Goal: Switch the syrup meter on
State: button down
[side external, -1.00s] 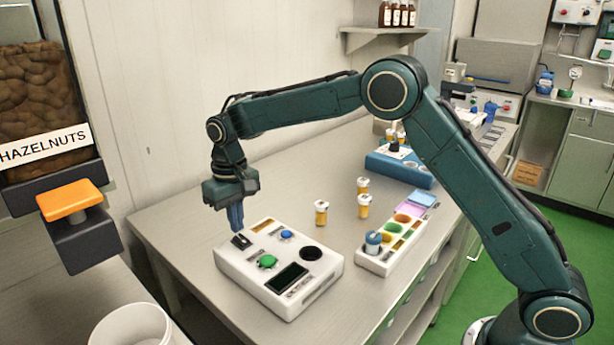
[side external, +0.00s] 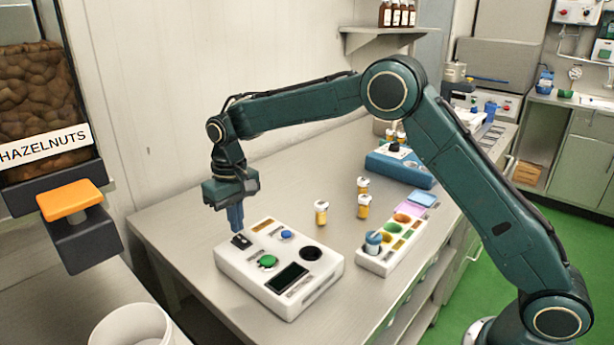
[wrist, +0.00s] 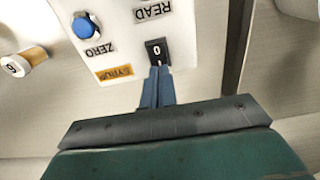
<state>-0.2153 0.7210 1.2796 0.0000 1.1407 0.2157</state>
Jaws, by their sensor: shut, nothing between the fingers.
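The syrup meter (side external: 280,267) is a white box on the bench, with a green button (side external: 267,261), a blue button (side external: 286,234), a dark display (side external: 287,278) and a round black well (side external: 311,253). Its black rocker switch (side external: 241,241) sits at the back left corner; in the wrist view the switch (wrist: 156,50) shows "0" and "I" marks. An orange SYRUP label (wrist: 114,72) and a blue ZERO button (wrist: 86,26) are beside it. My gripper (side external: 236,225) is shut and empty, pointing down. Its fingertips (wrist: 157,72) are at the switch's "I" end; contact cannot be told.
Several small orange jars with white lids, such as this one (side external: 321,212), stand behind the meter. A white rack (side external: 377,263) with coloured sections stands to its right, and a blue device (side external: 400,166) farther back. A white bucket (side external: 130,325) is at front left.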

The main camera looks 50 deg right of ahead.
aim_at(239, 236)
jog(key=shift+f, duration=1)
dwell(0.8)
jog(key=shift+r, duration=3.55)
jog(key=shift+r, duration=0.1)
